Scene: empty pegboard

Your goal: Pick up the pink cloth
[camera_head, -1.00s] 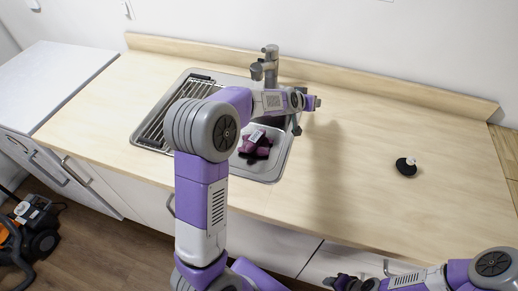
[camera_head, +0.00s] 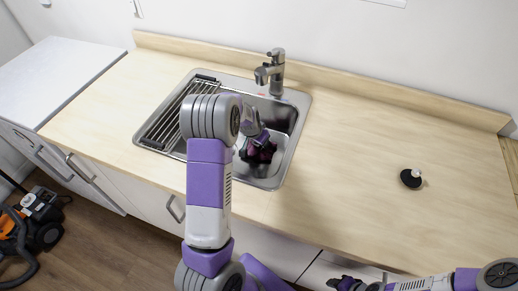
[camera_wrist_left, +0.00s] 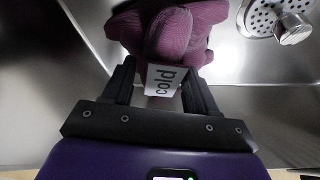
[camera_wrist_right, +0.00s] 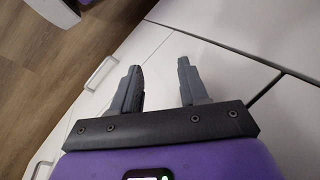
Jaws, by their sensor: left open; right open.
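The pink cloth (camera_wrist_left: 170,28) lies crumpled in the sink basin, with a white tag reading "cold" (camera_wrist_left: 164,80). In the head view the cloth (camera_head: 254,153) is partly hidden by my left arm and gripper. My left gripper (camera_wrist_left: 158,78) is open, with its fingers at the near edge of the cloth and the tag between them. I cannot tell whether the fingers touch the cloth. My right gripper (camera_wrist_right: 160,75) is open and empty, low in front of the cabinet doors. It also shows at the bottom of the head view (camera_head: 345,283).
The metal sink (camera_head: 276,170) has a drying rack (camera_head: 172,122) on its left and a faucet (camera_head: 276,72) behind it. A drain (camera_wrist_left: 277,15) lies beside the cloth. A black stopper (camera_head: 411,178) stands on the right counter. The counter between sink and stopper is clear.

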